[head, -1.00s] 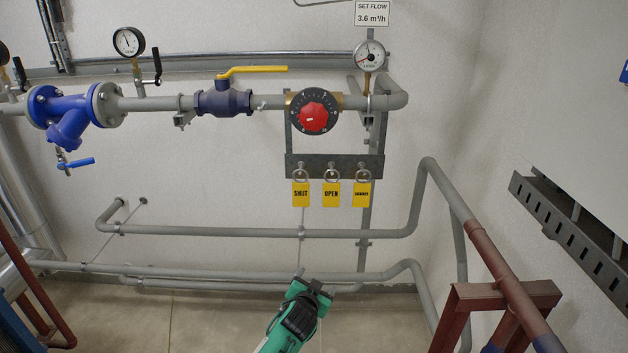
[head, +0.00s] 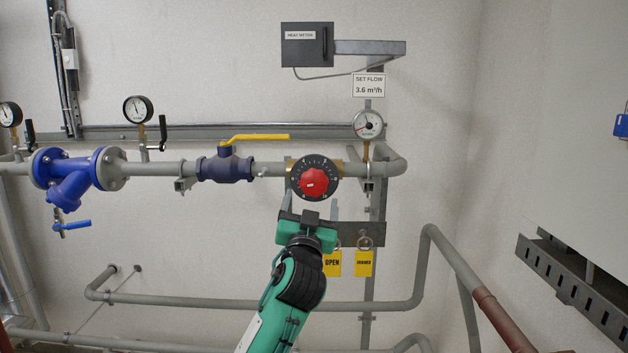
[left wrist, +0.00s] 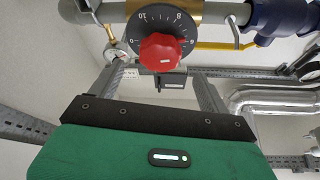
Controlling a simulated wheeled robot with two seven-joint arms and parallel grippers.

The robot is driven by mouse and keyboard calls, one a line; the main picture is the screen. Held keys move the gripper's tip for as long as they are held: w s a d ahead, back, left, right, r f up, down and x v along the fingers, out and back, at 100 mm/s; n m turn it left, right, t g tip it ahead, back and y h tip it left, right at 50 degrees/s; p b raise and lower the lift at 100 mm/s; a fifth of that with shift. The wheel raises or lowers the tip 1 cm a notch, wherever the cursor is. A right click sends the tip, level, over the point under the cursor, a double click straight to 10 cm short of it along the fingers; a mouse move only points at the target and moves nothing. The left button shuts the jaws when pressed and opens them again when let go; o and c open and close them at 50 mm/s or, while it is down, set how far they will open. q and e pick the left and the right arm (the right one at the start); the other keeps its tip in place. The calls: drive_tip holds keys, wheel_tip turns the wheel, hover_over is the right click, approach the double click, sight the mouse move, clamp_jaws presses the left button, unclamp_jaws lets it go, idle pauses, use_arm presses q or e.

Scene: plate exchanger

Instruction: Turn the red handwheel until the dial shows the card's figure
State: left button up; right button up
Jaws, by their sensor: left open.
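The red handwheel (head: 314,183) sits at the centre of a black numbered ring (head: 333,190) on the grey pipe; a small white mark shows on it. It also shows in the left wrist view (left wrist: 162,52). The round dial (head: 368,124) stands up and right of it, with a red needle pointing left; its figures are too small to read. The white card (head: 369,85) above reads SET FLOW 3.6 m³/h. My left gripper (head: 311,207) is open and empty just below the handwheel. In the left wrist view its fingers (left wrist: 160,80) reach toward the wheel's two sides, apart from it.
A blue valve with a yellow lever (head: 253,138) is left of the handwheel. A dark bracket (head: 368,234) with yellow tags (head: 364,264) hangs below; my arm hides part of it. A grey heat meter box (head: 306,46) is above. Pipes (head: 200,299) run lower down.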

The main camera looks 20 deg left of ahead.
sight(314, 185)
use_arm(q)
drive_tip(key=p+x, duration=0.1)
drive_tip(key=x, duration=0.5)
drive_tip(key=shift+r, duration=0.1)
drive_tip(key=shift+w+a+r+p, duration=0.15)
drive_tip(key=shift+w+p, duration=0.15)
drive_tip(key=shift+w, duration=0.25)
use_arm(e)
drive_tip(key=shift+s+d+r, duration=0.1)
drive_tip(key=shift+s+r, duration=0.55)
drive_tip(key=shift+s, duration=0.35)
use_arm(q)
drive_tip(key=shift+c, duration=0.3)
drive_tip(key=c, duration=0.9)
drive_tip(key=shift+r+m+h+p, duration=0.15)
drive_tip(key=shift+m+h+p, duration=0.25)
drive_tip(key=shift+m+p, duration=0.6)
drive_tip(key=m+h+p, duration=0.1)
drive_tip(key=m+p, duration=0.2)
drive_tip(key=shift+m+h, duration=0.4)
drive_tip(key=shift+m+g+h+p, duration=0.4)
drive_tip(key=shift+m+h+p, duration=0.4)
drive_tip(key=shift+m+p, duration=0.65)
use_arm(e)
wheel_tip(314, 185, up, 8)
use_arm(q)
drive_tip(key=shift+f, duration=0.2)
use_arm(e)
drive_tip(key=shift+d, duration=0.1)
drive_tip(key=shift+f, duration=0.1)
